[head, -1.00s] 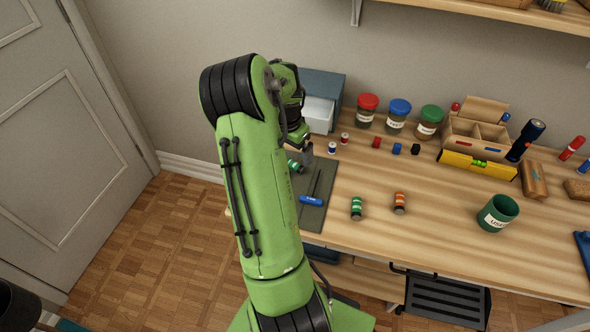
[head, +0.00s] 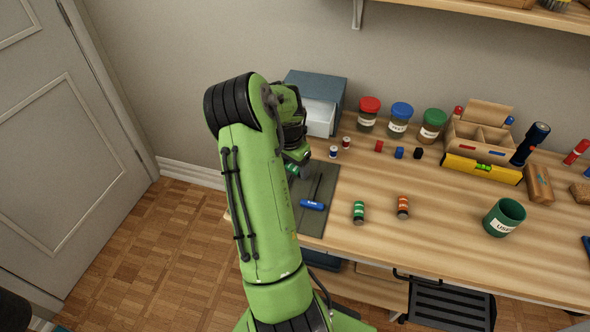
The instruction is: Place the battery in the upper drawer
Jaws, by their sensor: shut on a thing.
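The blue-grey drawer cabinet (head: 318,84) stands at the back left of the desk. A drawer with a pale inside (head: 319,113) is pulled out at its front, partly behind my arm. My gripper (head: 294,164) is low over the dark mat, in front of the cabinet, mostly hidden by my own arm. It is shut on a green battery (head: 292,170), of which only a small part shows. Another green battery (head: 358,212) and an orange battery (head: 402,206) stand on the desk to the right.
A blue-handled screwdriver (head: 312,205) lies on the dark mat (head: 308,222). Two small spools (head: 340,147) are right of the drawer. Lidded jars (head: 400,121), small cubes (head: 399,153) and a wooden organizer (head: 481,130) line the back. A green cup (head: 503,218) stands at right.

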